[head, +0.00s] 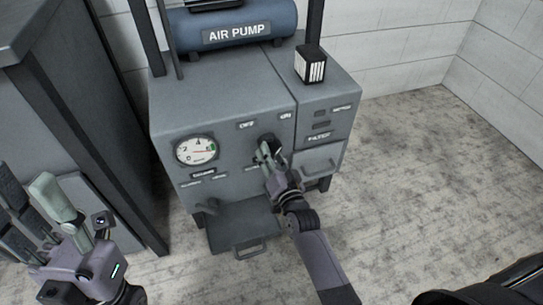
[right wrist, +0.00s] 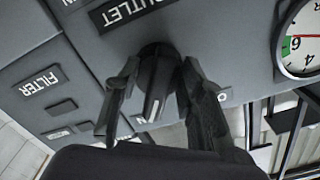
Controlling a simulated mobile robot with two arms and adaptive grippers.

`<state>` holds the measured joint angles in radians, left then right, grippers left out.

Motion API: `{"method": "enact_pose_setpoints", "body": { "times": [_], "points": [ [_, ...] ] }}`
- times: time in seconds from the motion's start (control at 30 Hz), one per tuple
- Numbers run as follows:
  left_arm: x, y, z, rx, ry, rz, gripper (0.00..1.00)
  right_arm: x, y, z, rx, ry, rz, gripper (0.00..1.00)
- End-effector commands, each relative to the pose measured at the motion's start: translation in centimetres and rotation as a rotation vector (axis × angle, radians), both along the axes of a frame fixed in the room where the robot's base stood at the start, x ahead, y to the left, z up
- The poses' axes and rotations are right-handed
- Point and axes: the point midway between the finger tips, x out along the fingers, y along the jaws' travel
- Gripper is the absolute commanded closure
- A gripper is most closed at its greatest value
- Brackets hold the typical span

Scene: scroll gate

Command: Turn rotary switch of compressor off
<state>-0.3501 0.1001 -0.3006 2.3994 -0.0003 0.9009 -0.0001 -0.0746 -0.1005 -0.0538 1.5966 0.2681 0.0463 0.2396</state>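The grey compressor (head: 220,100) stands in the middle of the head view. Its black rotary switch (head: 270,139) is on the front panel between the OFF label (head: 246,125) and the ON label (head: 286,116). My right gripper (head: 265,153) is at the switch and partly hides it. In the right wrist view, the black knob (right wrist: 157,75) sits between the two spread fingers; its narrow end lies near a label ending in N. Gaps show beside the knob; firm contact cannot be told. My left gripper (head: 75,215) is at the lower left, away from the compressor; its finger gap is unclear.
A round gauge (head: 196,150) is left of the switch. A blue AIR PUMP tank (head: 236,27) and a small striped box (head: 310,65) are on top. A tray with a handle (head: 240,228) juts out low in front. A dark cabinet (head: 90,110) stands left.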

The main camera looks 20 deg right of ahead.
Motion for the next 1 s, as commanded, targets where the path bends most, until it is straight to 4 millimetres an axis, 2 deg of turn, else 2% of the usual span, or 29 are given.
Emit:
{"method": "enact_pose_setpoints", "body": {
  "times": [0.1,0.63,1.0],
  "points": [
    [0.01,-0.01,0.01,0.0,0.001,0.0,0.6,-0.02,-0.01,0.01,0.0,0.0,0.0,0.64],
    [0.02,-0.01,0.0,0.001,0.002,0.0,0.6,-0.04,-0.02,-0.01,0.0,0.0,0.0,0.99],
    [0.02,0.01,0.21,0.001,0.002,0.0,0.6,-0.05,-0.04,0.04,-0.012,0.001,0.0,1.0]
  ]
}}
